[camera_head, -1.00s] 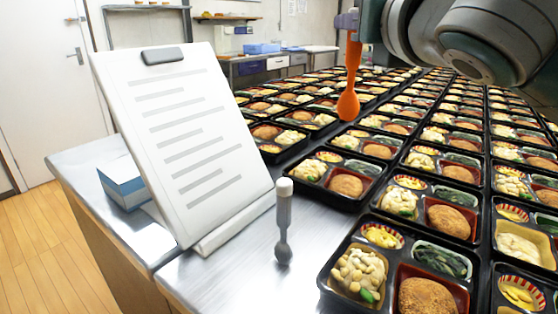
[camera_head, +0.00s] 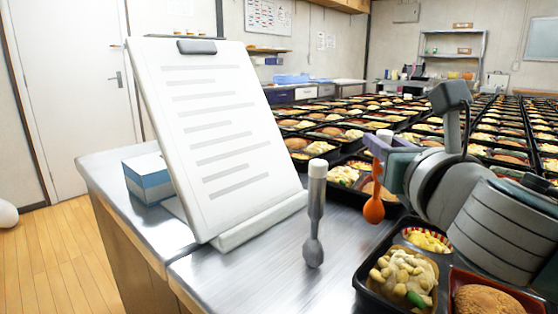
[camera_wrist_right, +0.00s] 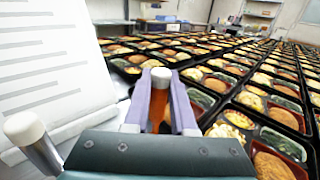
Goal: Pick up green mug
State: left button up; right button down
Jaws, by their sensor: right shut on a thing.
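No green mug shows that I can make out in either view. My right gripper (camera_head: 384,148) is shut on an orange spoon-like utensil (camera_head: 374,207), which hangs bowl down above the bento trays. In the right wrist view the two purple fingers (camera_wrist_right: 160,108) close on its orange handle (camera_wrist_right: 157,112), with a pale cap on top. My left gripper is not in view.
A grey utensil (camera_head: 314,212) stands upright on the steel table (camera_head: 255,268), beside a white clipboard (camera_head: 212,130) on a stand. A blue box (camera_head: 148,178) is behind it. Bento trays (camera_head: 398,306) fill the right side. Bare steel lies in front of the clipboard.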

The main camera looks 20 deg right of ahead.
jog(key=shift+f, duration=1)
jog(key=c, duration=0.7)
grip_release()
jog(key=shift+c, duration=0.2)
